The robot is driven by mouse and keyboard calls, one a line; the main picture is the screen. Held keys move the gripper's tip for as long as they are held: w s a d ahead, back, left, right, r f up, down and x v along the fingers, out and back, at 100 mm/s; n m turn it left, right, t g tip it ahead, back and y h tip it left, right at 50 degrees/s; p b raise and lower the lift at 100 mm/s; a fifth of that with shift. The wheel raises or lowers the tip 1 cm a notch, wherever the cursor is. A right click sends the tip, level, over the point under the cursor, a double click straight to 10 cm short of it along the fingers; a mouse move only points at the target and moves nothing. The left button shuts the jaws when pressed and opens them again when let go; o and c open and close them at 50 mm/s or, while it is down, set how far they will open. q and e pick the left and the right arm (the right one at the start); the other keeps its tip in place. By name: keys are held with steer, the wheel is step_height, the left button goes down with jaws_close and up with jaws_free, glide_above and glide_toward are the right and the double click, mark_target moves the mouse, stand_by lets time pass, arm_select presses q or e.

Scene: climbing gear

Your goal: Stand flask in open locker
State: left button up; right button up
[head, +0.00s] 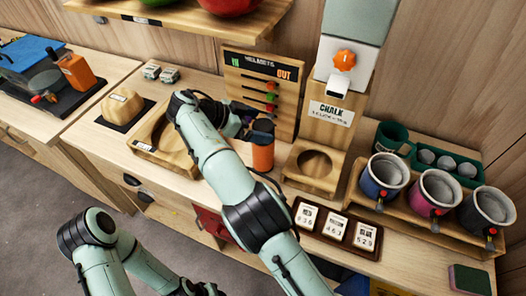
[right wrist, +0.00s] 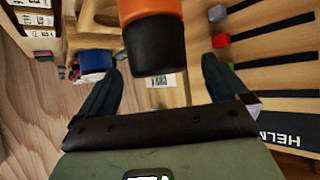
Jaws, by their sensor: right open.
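The flask (head: 263,152), an orange cylinder with a black cap, stands on the counter in front of the helmet board. In the right wrist view the flask (right wrist: 154,45) has its black cap end between my fingers, with gaps on both sides. My right gripper (head: 243,122) is open at the flask's upper part in the head view; its spread fingers show in the right wrist view (right wrist: 158,78). My left arm comes in at the lower left, with its gripper out of frame. I cannot make out which part is the open locker; dark-handled fronts (head: 132,180) lie under the counter.
Right of the flask are a wooden stand with a round hole (head: 314,163), a chalk dispenser (head: 342,62), a card tray (head: 337,228) and a rack with three cups (head: 437,188). A shelf (head: 185,14) overhangs the back.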

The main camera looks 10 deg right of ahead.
steer(key=x, duration=0.4)
steer(key=shift+s+d+f+b, duration=0.15)
steer(key=shift+f+b, duration=0.05)
steer(key=shift+b, duration=0.1)
steer(key=c, duration=1.7)
jaws_close()
steer(key=shift+r, duration=0.1)
